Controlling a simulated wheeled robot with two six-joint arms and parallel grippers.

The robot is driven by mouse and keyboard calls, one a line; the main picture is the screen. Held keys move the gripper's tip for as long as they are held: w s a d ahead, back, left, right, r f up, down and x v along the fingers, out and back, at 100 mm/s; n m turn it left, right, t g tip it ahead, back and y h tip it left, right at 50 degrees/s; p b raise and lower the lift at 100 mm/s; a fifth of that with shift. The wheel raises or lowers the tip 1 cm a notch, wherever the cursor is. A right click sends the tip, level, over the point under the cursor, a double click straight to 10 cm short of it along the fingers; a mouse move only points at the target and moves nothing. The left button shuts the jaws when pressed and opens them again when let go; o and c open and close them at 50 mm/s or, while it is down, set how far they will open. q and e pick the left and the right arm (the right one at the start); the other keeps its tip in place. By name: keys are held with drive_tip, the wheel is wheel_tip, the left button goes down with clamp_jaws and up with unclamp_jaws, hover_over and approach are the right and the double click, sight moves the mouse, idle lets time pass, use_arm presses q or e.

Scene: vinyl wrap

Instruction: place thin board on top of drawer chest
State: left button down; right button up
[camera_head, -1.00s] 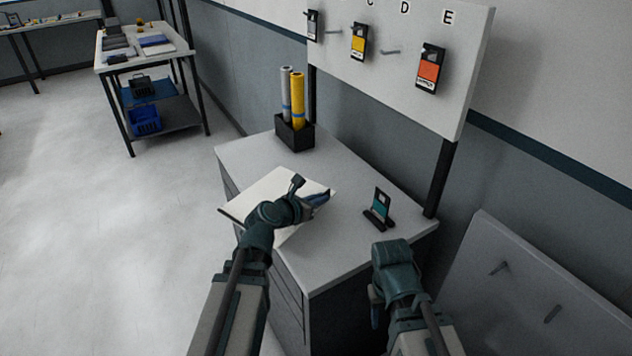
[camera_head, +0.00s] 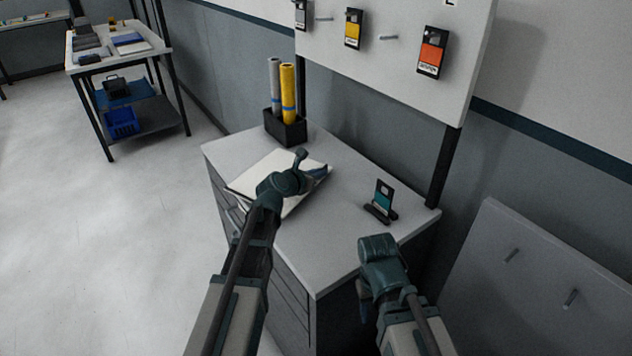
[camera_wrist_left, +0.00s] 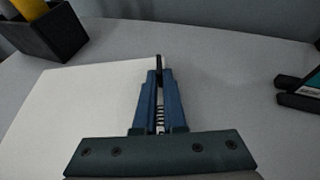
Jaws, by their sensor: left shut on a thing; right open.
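The thin board (camera_head: 257,172), a flat whitish sheet, lies over the top of the drawer chest (camera_head: 330,240), at its left part. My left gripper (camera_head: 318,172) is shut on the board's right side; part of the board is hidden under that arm. In the left wrist view, the blue fingers (camera_wrist_left: 159,80) are closed at the board's right edge, and the board (camera_wrist_left: 75,110) appears flat over the chest top (camera_wrist_left: 225,75). I cannot tell whether it fully touches the surface. My right gripper (camera_head: 364,298) is open and empty, beside the chest's front right.
A black holder (camera_head: 285,130) with a grey and a yellow roll stands behind the board. A small stand with a teal card (camera_head: 382,200) is on the chest's right. A pegboard (camera_head: 400,60) rises behind. A panel (camera_head: 530,270) leans at right.

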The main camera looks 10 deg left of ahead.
use_arm(q)
drive_tip(key=shift+f+b, duration=0.4)
drive_tip(key=shift+f, duration=0.45)
drive_tip(key=shift+a, duration=0.1)
drive_tip(key=shift+r, duration=0.1)
use_arm(e)
drive_tip(key=shift+a+f, duration=0.3)
drive_tip(key=shift+f, duration=0.45)
use_arm(q)
drive_tip(key=shift+f, duration=0.25)
drive_tip(key=c, duration=1)
unclamp_jaws()
drive_tip(key=shift+r, duration=0.1)
use_arm(e)
drive_tip(key=shift+f, duration=0.1)
